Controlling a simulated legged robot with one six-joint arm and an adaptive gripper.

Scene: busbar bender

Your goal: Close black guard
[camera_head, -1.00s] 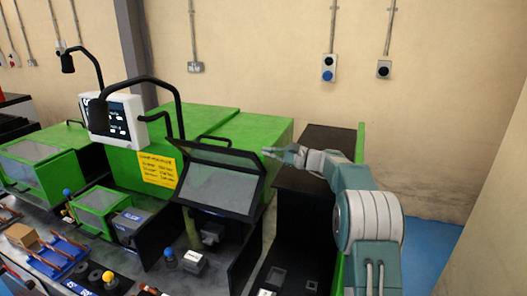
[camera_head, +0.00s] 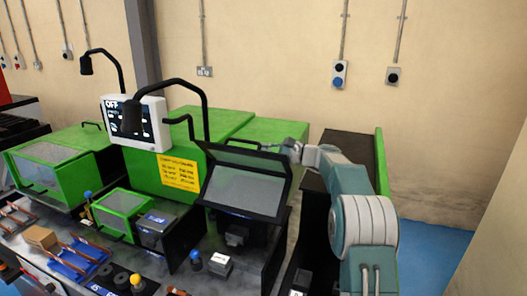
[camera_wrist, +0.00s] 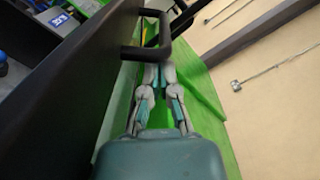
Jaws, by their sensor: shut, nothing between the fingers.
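The black guard (camera_head: 245,186) is a black-framed panel with a grey window on the green machine. It is tilted up, with dark space below its lower edge. In the wrist view its dark panel (camera_wrist: 65,85) fills the left side, and a black bar handle (camera_wrist: 152,50) stands ahead of the fingers. My gripper (camera_head: 268,148) is behind the guard's upper edge, near its right corner. In the wrist view my gripper (camera_wrist: 159,70) is shut and empty, its tips close to the handle. Whether they touch it I cannot tell.
A smaller green guard (camera_head: 123,210) and a control box reading OFF (camera_head: 137,122) are to the left. A yellow sign (camera_head: 179,172) is beside the black guard. A green-edged dark panel (camera_head: 381,165) stands right of my arm.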

